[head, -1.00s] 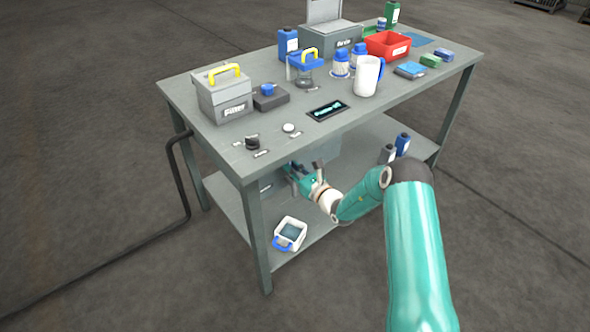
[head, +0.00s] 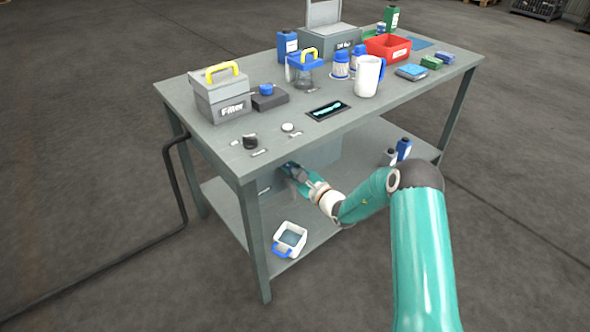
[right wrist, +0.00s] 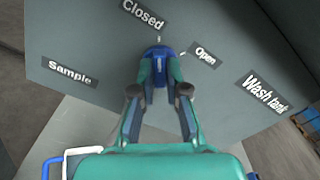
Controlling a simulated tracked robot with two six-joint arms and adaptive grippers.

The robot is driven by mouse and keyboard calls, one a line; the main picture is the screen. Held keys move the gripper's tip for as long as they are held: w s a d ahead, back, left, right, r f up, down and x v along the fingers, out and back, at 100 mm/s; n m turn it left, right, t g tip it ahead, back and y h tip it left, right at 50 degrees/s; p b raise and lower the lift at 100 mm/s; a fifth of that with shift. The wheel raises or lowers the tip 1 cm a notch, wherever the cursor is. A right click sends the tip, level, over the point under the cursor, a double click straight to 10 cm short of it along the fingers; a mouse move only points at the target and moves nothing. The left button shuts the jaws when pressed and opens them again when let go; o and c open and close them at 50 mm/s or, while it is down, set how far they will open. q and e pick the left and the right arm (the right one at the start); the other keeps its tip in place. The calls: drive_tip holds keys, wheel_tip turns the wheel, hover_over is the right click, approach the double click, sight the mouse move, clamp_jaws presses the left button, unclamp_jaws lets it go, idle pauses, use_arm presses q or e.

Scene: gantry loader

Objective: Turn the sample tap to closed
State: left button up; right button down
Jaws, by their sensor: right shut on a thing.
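The blue sample tap (right wrist: 158,52) is on the grey wash tank (right wrist: 85,35), between the fingers of my right gripper (right wrist: 160,72). The gripper is shut on it; the fingers hide its sides. In the right wrist view the tap handle lines up with the tick below the "Closed" label (right wrist: 143,14). The "Open" label (right wrist: 205,56) is to its right, and the "Sample" label (right wrist: 70,72) is at left. In the head view my right gripper (head: 287,170) reaches under the tabletop, and the tap is hidden there. My left gripper is not in view.
A white jug with a blue handle (head: 290,238) stands on the lower shelf (head: 335,205), below the gripper. The tabletop (head: 200,140) overhangs my right arm. Bottles (head: 403,149) stand on the shelf at right. A table leg (head: 254,240) is left of the jug.

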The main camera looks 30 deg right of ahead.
drive_tip(key=shift+s+f, duration=0.1)
drive_tip(key=shift+f, duration=0.2)
drive_tip(key=c, duration=1.2)
unclamp_jaws()
drive_tip(key=shift+r, duration=0.2)
drive_tip(key=shift+s, duration=0.1)
drive_tip(key=s, duration=0.7)
drive_tip(key=s+d, duration=0.1)
drive_tip(key=s, duration=0.3)
drive_tip(key=shift+s, duration=0.35)
drive_tip(key=shift+a, duration=0.1)
